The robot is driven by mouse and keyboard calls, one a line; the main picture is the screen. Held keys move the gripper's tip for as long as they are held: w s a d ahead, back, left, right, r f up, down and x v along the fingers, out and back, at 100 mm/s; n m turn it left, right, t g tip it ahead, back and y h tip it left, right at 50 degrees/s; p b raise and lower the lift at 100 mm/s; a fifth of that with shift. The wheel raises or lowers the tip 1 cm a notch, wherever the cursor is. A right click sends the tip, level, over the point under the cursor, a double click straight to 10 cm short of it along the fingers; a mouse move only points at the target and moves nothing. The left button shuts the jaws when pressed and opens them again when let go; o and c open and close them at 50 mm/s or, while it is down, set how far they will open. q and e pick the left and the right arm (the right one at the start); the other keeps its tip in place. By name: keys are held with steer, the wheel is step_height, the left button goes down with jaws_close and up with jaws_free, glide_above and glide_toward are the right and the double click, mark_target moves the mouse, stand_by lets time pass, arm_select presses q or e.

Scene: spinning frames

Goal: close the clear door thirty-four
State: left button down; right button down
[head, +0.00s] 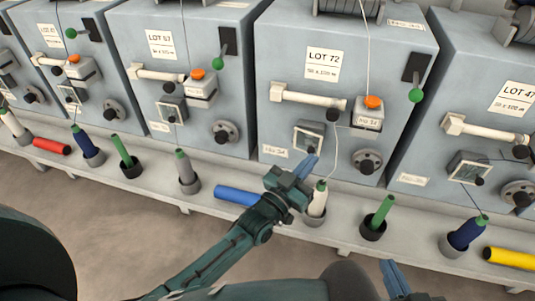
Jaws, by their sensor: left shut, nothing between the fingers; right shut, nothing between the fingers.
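Several grey machines each carry a small square framed window that looks like a clear door. I cannot tell how far this door stands open. My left gripper (305,166) is shut and empty, just below and in front of this door, apparently not touching it. My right gripper (396,278) is shut and empty at the bottom edge.
A shelf (345,225) runs below the machines, holding spools in dark cups, including a white spool (318,200) beside my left gripper and a green spool (382,210). A blue tube (237,195) lies there. A white bar handle (305,98) and a black knob (367,162) stick out nearby.

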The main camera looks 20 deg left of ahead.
arm_select(q)
steer(key=shift+w+d, duration=0.65)
steer(key=shift+d, duration=0.1)
stand_by(0.6)
